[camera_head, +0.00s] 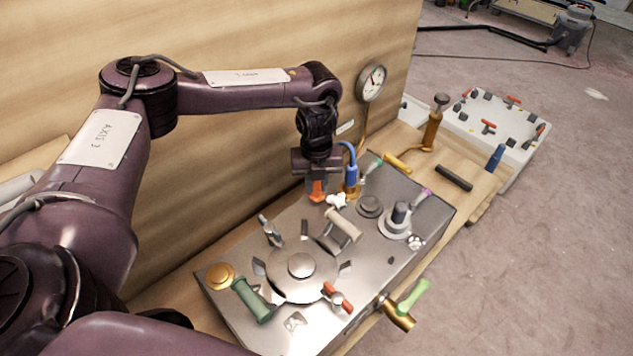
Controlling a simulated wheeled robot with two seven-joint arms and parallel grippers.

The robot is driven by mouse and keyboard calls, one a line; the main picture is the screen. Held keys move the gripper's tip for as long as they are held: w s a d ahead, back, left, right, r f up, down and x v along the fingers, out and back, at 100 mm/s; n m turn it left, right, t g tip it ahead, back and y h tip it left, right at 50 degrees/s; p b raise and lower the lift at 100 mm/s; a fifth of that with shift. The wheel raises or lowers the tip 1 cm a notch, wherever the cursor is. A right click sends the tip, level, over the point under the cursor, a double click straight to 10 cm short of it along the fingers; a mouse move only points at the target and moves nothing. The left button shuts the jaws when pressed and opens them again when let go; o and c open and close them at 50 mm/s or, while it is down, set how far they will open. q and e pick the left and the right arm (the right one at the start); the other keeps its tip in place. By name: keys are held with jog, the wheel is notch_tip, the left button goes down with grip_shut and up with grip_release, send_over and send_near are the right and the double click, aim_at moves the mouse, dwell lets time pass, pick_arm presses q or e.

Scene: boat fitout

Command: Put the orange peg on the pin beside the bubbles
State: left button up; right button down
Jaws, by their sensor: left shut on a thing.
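My left gripper (317,181) points down over the back edge of the metal panel (225,310). It is shut on the orange peg (317,192), whose lower part shows below the jaws. A small cluster of white bubbles (337,201) lies just right of and in front of the peg. A second pale cluster (416,243) is at the panel's right side. I cannot make out a bare pin beside either cluster, nor whether the peg touches the panel. My right gripper is out of view.
A blue-handled fitting (351,176) stands close to the right of the gripper. A beige handle (344,225), green handle (252,299) and round hub (301,265) rise from the panel. A wooden wall (240,140) stands close behind. A white tray (530,150) lies farther right.

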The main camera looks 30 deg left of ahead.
pick_arm(q)
jog(key=shift+f, duration=0.15)
jog(key=shift+f, duration=0.45)
dwell(0.3)
jog(key=o, duration=1)
jog(key=shift+o, duration=0.6)
jog(key=o, duration=0.5)
jog(key=shift+r, duration=0.15)
